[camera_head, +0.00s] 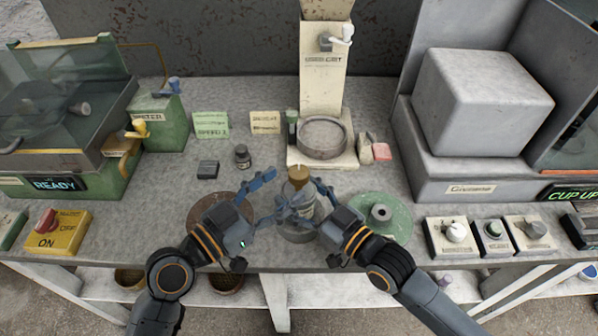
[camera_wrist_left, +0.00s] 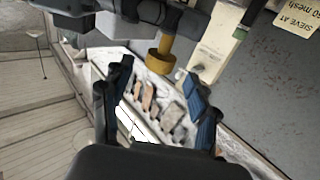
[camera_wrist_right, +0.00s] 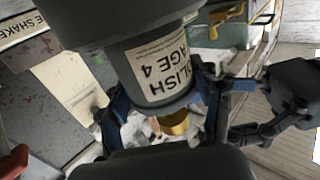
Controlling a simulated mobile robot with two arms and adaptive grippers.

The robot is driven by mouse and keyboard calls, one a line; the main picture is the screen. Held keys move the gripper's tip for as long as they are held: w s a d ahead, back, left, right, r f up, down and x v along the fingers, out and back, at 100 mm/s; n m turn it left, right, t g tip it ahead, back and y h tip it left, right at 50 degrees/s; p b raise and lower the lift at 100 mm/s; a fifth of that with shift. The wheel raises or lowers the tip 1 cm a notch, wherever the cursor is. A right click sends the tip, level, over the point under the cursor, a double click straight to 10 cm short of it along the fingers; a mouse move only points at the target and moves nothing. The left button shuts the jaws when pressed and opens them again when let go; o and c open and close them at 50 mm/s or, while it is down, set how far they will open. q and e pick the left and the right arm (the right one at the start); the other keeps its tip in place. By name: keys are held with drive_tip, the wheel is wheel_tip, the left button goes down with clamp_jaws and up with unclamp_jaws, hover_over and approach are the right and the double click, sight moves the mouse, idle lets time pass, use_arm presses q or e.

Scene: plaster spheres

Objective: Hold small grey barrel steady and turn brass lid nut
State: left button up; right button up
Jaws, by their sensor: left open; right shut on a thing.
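The small grey barrel (camera_head: 305,202) stands upright at the front middle of the bench. Its white label, reading "POLISH" and "4", faces the right wrist view (camera_wrist_right: 160,62). The brass lid nut (camera_head: 299,173) is on top of the barrel; it also shows in the left wrist view (camera_wrist_left: 160,62) and right wrist view (camera_wrist_right: 175,122). My right gripper (camera_head: 303,208) is shut around the barrel's side from the right. My left gripper (camera_head: 275,194) is open and empty just left of the barrel, apart from the nut. The fingers hide part of the barrel.
A brown round plate (camera_head: 208,212) lies on the left and a green round disc (camera_head: 362,222) on the right. A small dark jar (camera_head: 242,156) and dark block (camera_head: 208,169) stand behind on the left. A sieve stand (camera_head: 346,152) rises behind the barrel.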

sight(291, 181)
use_arm(q)
drive_tip(key=x, duration=0.5)
drive_tip(key=shift+w+d, duration=0.1)
drive_tip(key=shift+d, duration=0.05)
drive_tip(key=c, duration=1.2)
